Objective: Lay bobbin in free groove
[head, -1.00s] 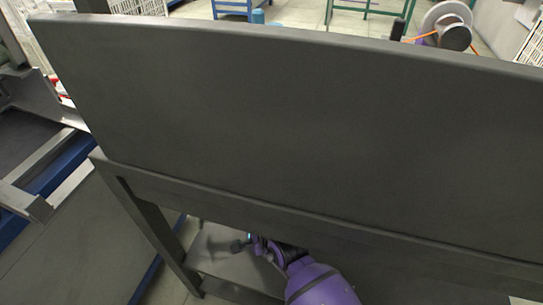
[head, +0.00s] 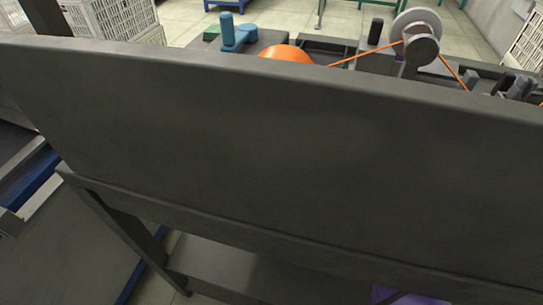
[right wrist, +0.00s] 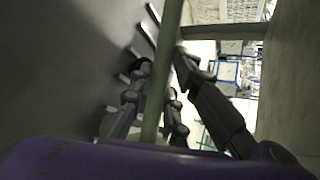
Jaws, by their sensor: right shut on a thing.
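In the right wrist view, my right gripper (right wrist: 165,105) has its dark fingers on both sides of a thin grey-green bar-like thing (right wrist: 168,50) and is shut on it. I cannot tell whether this is the bobbin or an edge seen side-on. In the head view only a small purple piece of my arm shows at the bottom right; neither gripper is seen there. My left gripper is out of view. I can make out no bobbin for certain, and no free groove.
A large dark grey panel (head: 260,140) fills the head view. Beyond its top edge are an orange dome (head: 287,54), a blue handle-like part (head: 232,36) and a grey wheel (head: 421,48) with orange thread. White crates (head: 120,18) stand at the back left.

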